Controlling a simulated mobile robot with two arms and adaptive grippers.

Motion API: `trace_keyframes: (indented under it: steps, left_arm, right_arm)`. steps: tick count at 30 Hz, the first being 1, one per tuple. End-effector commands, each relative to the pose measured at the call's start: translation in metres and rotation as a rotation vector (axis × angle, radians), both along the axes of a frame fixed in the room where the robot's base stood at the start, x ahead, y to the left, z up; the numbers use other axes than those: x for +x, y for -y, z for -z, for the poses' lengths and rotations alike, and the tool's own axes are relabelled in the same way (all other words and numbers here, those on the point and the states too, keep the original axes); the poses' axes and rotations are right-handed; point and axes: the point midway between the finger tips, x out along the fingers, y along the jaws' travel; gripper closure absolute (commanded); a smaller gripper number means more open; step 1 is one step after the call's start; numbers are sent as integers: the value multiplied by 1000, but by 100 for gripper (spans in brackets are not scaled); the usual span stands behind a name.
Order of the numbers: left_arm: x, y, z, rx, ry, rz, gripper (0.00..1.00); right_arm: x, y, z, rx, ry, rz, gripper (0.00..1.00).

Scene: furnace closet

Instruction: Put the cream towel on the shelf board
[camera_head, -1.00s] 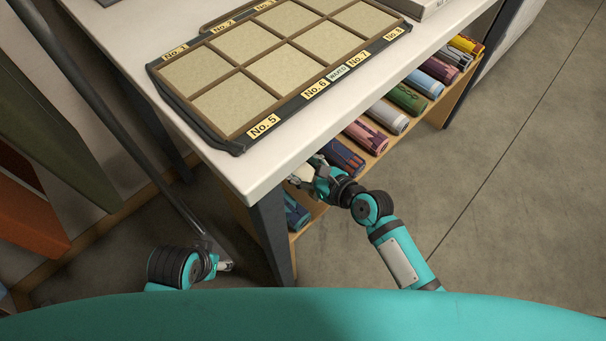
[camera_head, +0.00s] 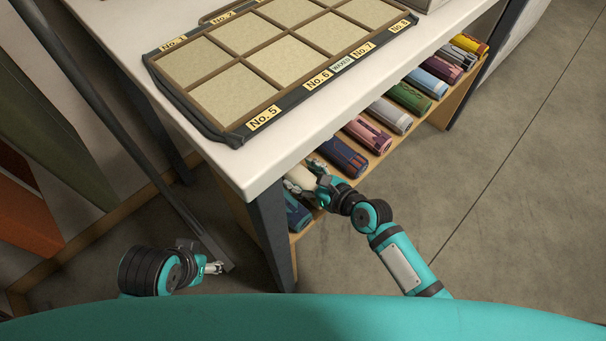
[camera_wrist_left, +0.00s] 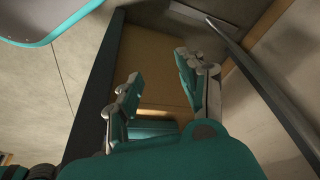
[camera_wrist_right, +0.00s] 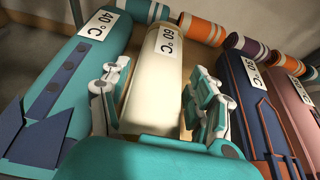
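The cream towel (camera_wrist_right: 158,85) is rolled and carries a 60 °C label. In the right wrist view it lies on the wooden shelf board (camera_wrist_right: 205,55) between a teal roll marked 40 °C and a navy roll. In the head view it shows partly at the left end of the shelf (camera_head: 298,178). My right gripper (camera_wrist_right: 160,85) is open, with its fingers on either side of the towel's near part; contact is unclear. My left gripper (camera_wrist_left: 160,75) is open and empty, low beside the table leg.
Several other rolled towels, such as the teal roll (camera_wrist_right: 65,85) and navy roll (camera_wrist_right: 250,105), line the shelf. Striped rolls (camera_wrist_right: 245,45) lie behind. The white tabletop (camera_head: 250,165) with its numbered tray (camera_head: 180,90) overhangs the shelf. The table leg (camera_head: 272,235) stands close to both arms.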

Motion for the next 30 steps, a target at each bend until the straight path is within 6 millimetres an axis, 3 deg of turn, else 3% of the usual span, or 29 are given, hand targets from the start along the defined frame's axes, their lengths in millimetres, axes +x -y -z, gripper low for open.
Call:
trace_keyframes:
  steps: [10,22,30]
  left_arm:
    - [1,0,-6,-1,6,0,60]
    - [16,4,65,1,-41,5,60]
    - [17,4,85,1,-48,7,60]
  right_arm:
    - [-8,8,-8,-1,-3,0,38]
    - [-62,61,-40,-2,-2,-2,38]
    - [-78,78,-49,0,0,-1,38]
